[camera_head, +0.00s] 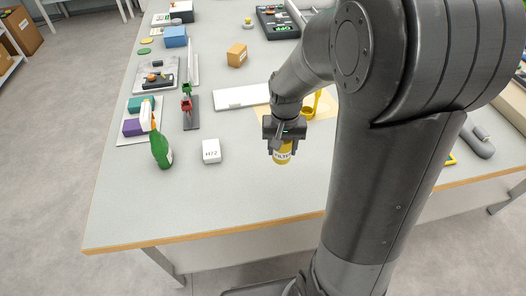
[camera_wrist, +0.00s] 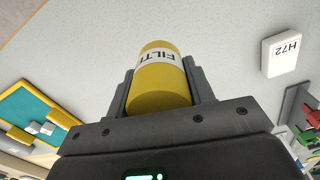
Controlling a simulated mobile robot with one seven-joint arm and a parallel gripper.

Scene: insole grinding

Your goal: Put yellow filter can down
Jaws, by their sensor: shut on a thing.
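The yellow filter can (camera_head: 281,156) has a white label band with dark lettering. My gripper (camera_head: 282,147) is shut on it near the middle of the table in the head view. In the wrist view the can (camera_wrist: 160,85) stands between the two fingers of my gripper (camera_wrist: 160,88), with part of its label showing. The can looks upright in the head view. I cannot tell whether its base touches the grey table (camera_head: 220,205) or hangs a little above it.
A white box marked H72 (camera_head: 211,151) stands left of the can, with a green spray bottle (camera_head: 161,150) further left. A yellow holder (camera_head: 318,106) is behind the can, beside a white panel (camera_head: 241,96). The table's front is clear.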

